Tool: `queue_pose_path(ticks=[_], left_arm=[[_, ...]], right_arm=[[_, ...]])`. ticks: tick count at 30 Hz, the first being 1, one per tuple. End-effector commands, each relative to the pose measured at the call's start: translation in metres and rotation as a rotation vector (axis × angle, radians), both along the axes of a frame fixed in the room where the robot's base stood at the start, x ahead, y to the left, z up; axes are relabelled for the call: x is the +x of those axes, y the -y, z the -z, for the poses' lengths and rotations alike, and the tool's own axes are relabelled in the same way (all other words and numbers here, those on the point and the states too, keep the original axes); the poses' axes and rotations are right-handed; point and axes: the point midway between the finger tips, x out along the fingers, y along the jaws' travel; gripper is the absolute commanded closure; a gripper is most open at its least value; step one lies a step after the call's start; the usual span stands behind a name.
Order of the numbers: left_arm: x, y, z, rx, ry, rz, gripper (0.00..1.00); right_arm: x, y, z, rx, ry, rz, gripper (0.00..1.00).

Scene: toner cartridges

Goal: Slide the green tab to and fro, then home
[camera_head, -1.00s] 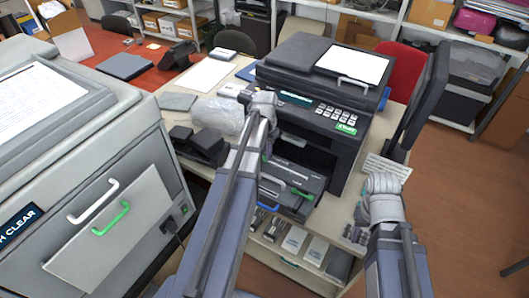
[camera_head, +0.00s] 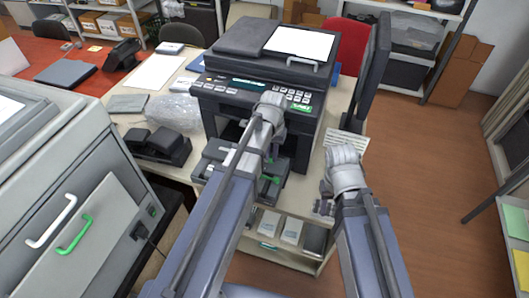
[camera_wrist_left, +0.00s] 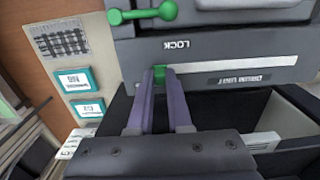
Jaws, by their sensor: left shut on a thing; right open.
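The green tab (camera_wrist_left: 160,70) shows in the left wrist view between the two fingertips of my left gripper (camera_wrist_left: 160,84), which is shut on it. The tab sits at the left end of a pale strip (camera_wrist_left: 230,69) on a dark grey cartridge unit (camera_wrist_left: 215,45) marked LOCK, upside down in this view. In the head view my left wrist reaches to the front of the black printer (camera_head: 262,75), and the arm hides the tab. My right gripper (camera_head: 324,206) is open and apart from the printer, low at the right.
A green lever (camera_wrist_left: 143,15) is near the tab. Open dark bays (camera_wrist_left: 220,110) lie beside the strip. Small boxes (camera_head: 291,230) stand on a shelf below the printer. A big grey machine (camera_head: 95,190) with white and green handles stands at the left. Floor at the right is clear.

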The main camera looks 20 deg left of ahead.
Motion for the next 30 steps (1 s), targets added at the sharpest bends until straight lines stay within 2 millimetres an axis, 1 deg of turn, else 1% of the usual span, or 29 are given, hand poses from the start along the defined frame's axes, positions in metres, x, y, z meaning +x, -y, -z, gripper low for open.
queue_pose_path(ticks=[1, 9, 10, 15, 18, 26, 30], left_arm=[[-0.0004, 0.0036, 0.0001, -0.007, -0.001, 0.002, 1.0], [-0.0004, 0.0049, 0.0002, -0.01, -0.001, 0.004, 1.0], [-0.0004, 0.005, 0.0002, -0.01, -0.001, 0.004, 0.81], [-0.0003, 0.0042, 0.0002, -0.009, 0.0, 0.003, 0.62], [-0.0002, 0.0036, 0.0001, -0.007, 0.0, 0.003, 0.53], [-0.0001, 0.0028, -0.0006, -0.006, 0.0, 0.002, 0.53], [-0.0001, 0.0026, -0.0058, -0.005, 0.0, 0.002, 0.53]], right_arm=[[0.0, -0.0001, 0.0001, 0.0, 0.0, 0.0, 0.5], [0.0, 0.0, 0.0002, 0.0, 0.0, 0.0, 0.5], [0.0, 0.0, 0.0002, 0.0, 0.0, 0.0, 0.5], [0.0, 0.0, 0.0002, 0.0, 0.0, 0.0, 0.5], [0.0, 0.0, 0.0001, 0.0, 0.0, 0.0, 0.5], [0.0, -0.0001, -0.0006, 0.0, 0.0, 0.0, 0.5], [0.0, -0.0001, -0.0058, 0.0, 0.0, 0.0, 0.5]])
